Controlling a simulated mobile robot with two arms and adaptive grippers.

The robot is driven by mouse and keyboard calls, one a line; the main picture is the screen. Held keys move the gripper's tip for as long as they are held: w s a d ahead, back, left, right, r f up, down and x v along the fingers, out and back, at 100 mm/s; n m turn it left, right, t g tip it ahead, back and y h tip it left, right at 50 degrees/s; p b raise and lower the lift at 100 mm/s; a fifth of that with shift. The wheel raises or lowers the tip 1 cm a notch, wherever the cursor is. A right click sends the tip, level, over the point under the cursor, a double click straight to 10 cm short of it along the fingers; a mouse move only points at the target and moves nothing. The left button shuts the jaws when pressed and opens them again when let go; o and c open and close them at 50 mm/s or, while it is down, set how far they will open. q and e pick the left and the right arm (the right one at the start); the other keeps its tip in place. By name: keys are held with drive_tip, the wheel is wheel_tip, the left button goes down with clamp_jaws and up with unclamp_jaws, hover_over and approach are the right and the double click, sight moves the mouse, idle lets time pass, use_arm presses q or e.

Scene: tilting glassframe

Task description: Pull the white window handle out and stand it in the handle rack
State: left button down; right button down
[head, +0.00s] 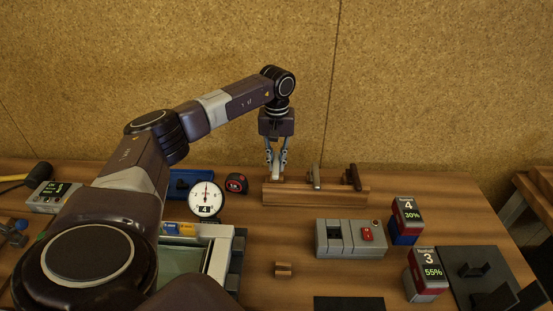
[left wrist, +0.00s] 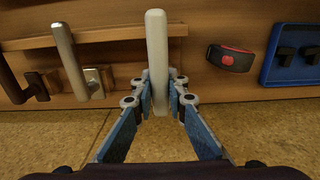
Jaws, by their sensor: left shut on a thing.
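My left gripper (head: 276,168) is shut on the white window handle, at the left end of the wooden handle rack (head: 315,197). In the left wrist view the white handle (left wrist: 157,50) stands upright between the fingers (left wrist: 160,100), overlapping the rack's edge (left wrist: 215,30). Whether it is seated in the rack or just over it I cannot tell. A grey handle (head: 316,177) and a dark brown handle (head: 354,178) stand in the rack to its right. The window frame (head: 220,258) lies at lower left, partly hidden by my left arm. My right gripper is out of view.
A dial gauge (head: 205,199), a tape measure (head: 237,183) and a blue tray (head: 190,184) are left of the rack.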

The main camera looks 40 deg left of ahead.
use_arm(q)
drive_tip(key=shift+f+b, duration=1.15)
drive_tip(key=shift+f, duration=0.8)
drive_tip(key=c, duration=1.8)
unclamp_jaws()
wheel_tip(320, 180, up, 12)
drive_tip(key=shift+r, duration=0.1)
